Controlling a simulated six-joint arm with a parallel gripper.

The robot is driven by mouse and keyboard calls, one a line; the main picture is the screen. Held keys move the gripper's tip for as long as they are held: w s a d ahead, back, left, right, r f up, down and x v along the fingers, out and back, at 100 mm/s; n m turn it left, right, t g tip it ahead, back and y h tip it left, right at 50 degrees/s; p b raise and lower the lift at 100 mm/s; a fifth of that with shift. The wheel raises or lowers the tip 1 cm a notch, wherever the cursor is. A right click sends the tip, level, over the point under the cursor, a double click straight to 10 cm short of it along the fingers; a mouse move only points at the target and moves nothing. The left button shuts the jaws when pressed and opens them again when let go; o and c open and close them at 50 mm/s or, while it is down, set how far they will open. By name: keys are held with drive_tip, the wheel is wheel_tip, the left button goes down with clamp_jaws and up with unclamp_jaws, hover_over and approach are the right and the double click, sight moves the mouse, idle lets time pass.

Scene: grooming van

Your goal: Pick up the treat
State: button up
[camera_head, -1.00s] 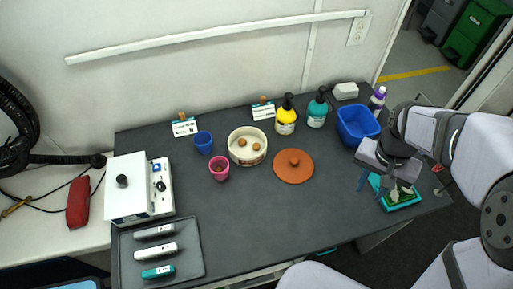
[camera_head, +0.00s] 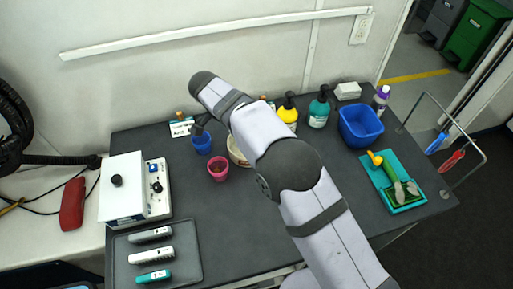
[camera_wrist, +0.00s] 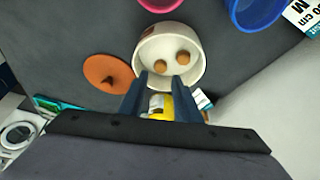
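Two small round brown treats (camera_wrist: 183,57) (camera_wrist: 164,66) lie inside a cream bowl (camera_wrist: 145,76) in the wrist view. In the head view my arm covers most of the bowl (camera_head: 236,154) and the treats cannot be seen. My gripper (camera_wrist: 160,78) is open and empty, its fingertips near the bowl's rim in the wrist picture.
An orange lid (camera_wrist: 105,74) lies beside the bowl. A blue cup (camera_head: 202,145), pink cup (camera_head: 218,169), yellow bottle (camera_head: 288,115) and teal bottle (camera_head: 318,112) stand nearby. A blue basin (camera_head: 361,128) and teal tray (camera_head: 391,182) are right; a clipper tray (camera_head: 187,267) is front left.

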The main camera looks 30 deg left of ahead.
drive_tip(key=shift+w+p+x, duration=0.2)
drive_tip(key=shift+p+x, duration=1.95)
drive_tip(key=shift+x, duration=1.05)
drive_tip(key=shift+w+f, duration=0.1)
drive_tip(key=shift+f, duration=0.3)
clamp_jaws()
